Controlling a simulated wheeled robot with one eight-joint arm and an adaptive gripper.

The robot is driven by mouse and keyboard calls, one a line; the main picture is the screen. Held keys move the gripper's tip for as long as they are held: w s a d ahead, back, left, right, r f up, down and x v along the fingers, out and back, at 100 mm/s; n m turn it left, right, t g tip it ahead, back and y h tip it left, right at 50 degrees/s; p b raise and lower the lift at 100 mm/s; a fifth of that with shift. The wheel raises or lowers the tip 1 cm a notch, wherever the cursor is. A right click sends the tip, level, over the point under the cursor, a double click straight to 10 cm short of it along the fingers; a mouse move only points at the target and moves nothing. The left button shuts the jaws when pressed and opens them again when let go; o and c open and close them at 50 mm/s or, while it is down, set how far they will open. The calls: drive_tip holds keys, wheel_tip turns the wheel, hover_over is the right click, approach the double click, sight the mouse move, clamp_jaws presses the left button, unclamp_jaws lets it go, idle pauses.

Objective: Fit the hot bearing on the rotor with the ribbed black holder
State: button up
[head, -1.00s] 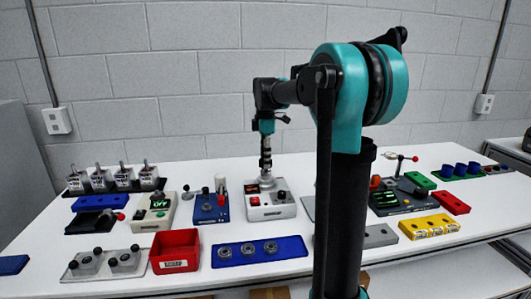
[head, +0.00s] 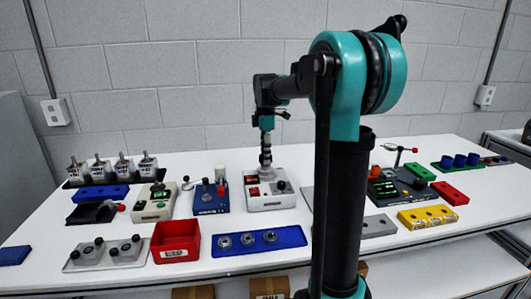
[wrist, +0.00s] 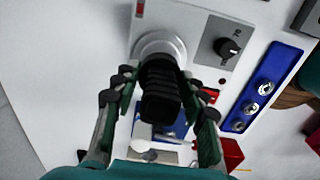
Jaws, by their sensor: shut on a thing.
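My gripper (wrist: 162,84) is shut on the ribbed black holder (wrist: 161,98), with a finger on each side. In the head view the holder (head: 265,142) hangs upright below the gripper, over a white heater box (head: 284,200) with a knob and a red display. The holder's lower end meets or nearly meets a pale round piece (wrist: 148,46) on the box. I cannot tell whether a bearing is on it. Several metal rings, apparently bearings, sit in a blue tray (head: 266,247). I cannot single out the rotor.
A red bin (head: 176,240) and a grey plate with knobs (head: 105,253) stand at front left. A blue fixture (head: 210,200) with an upright post and a white unit with a green display (head: 153,207) are left of the heater. A yellow block (head: 428,217) lies at right.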

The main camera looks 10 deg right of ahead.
drive_tip(key=shift+f, duration=0.15)
drive_tip(key=shift+f, duration=0.55)
drive_tip(key=shift+r, duration=0.1)
idle(0.4)
drive_tip(key=shift+r, duration=2.4)
